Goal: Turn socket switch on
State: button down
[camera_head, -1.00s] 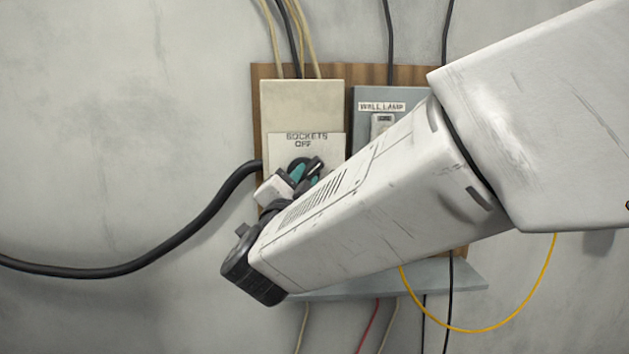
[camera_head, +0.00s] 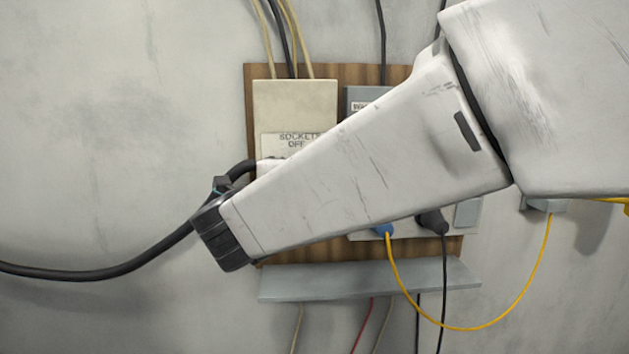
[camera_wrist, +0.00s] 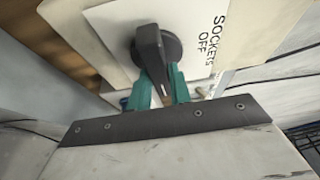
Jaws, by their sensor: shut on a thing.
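The socket switch is a black rotary knob (camera_wrist: 160,50) on a pale plate marked "SOCKETS OFF" in the wrist view. Its bar handle points toward the bottom of that picture. My gripper (camera_wrist: 160,84) has its two teal fingers on either side of the handle's end and is shut on it. In the head view the cream socket box (camera_head: 293,105) and the top of its "SOCKETS OFF" plate (camera_head: 297,139) show. There my own white arm hides the knob and nearly all of the gripper.
A grey wall-lamp box (camera_head: 365,97) stands right of the socket box on a wooden board (camera_head: 345,73), mostly behind my arm. A thick black cable (camera_head: 110,270) runs left. A grey shelf (camera_head: 370,281) and a looping yellow cable (camera_head: 470,328) lie below. The left wall is clear.

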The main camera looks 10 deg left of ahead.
dwell(0.4)
jog(key=c, duration=1.3)
grip_release()
jog(key=s, duration=0.5)
jog(key=s+a, duration=0.1)
jog(key=s, duration=0.1)
jog(key=shift+s, duration=0.4)
